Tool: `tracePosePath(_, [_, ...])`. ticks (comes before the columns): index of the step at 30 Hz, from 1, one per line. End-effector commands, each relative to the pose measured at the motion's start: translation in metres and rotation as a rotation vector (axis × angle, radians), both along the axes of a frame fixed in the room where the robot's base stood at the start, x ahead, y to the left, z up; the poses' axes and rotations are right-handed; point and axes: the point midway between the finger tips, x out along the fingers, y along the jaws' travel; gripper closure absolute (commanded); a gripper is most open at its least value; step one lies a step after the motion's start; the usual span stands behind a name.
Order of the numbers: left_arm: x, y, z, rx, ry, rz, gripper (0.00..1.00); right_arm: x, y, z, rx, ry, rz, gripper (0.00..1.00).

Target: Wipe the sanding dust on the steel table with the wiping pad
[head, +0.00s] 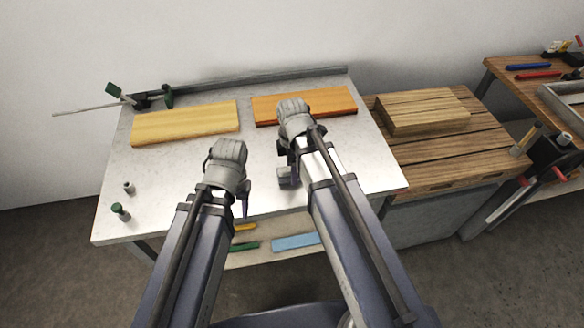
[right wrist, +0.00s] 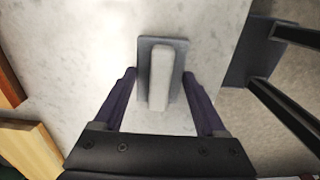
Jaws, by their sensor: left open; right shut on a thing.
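The wiping pad (right wrist: 175,52) is a flat grey plate with a pale raised handle (right wrist: 158,82), seen in the right wrist view over the steel table. My right gripper (right wrist: 160,75) is shut on it, a finger at each side. In the head view my right gripper (head: 289,172) is over the middle of the steel table (head: 160,178), and its wrist hides most of the pad. My left gripper (head: 243,203) is open and empty near the table's front edge. The tabletop looks mottled; I cannot clearly tell the sanding dust from its surface.
A yellow board (head: 185,122) and an orange board (head: 335,101) lie along the back of the table. A green-handled clamp (head: 148,98) is at back left; small pegs (head: 120,211) stand front left. A wooden bench (head: 440,150) adjoins at right. The table's left middle is clear.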

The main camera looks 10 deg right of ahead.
Motion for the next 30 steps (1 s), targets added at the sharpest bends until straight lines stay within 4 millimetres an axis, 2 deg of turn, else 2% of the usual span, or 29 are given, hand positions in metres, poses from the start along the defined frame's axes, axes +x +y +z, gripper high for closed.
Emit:
tracePosePath(1, [0.0,0.0,0.011,0.0,0.0,0.0,0.5,0.0,0.0,0.01,0.0,0.0,0.0,0.7])
tracePosePath(13, [0.0,0.0,0.048,0.0,0.0,0.0,0.5,0.0,0.0,0.048,0.0,0.0,0.0,0.7])
tracePosePath(25, [0.0,0.0,0.05,0.0,0.0,0.0,0.5,0.0,0.0,0.049,0.0,0.0,0.0,0.7])
tracePosePath(30, [0.0,0.0,0.06,0.0,0.0,0.0,0.5,0.0,0.0,0.06,0.0,0.0,0.0,0.7])
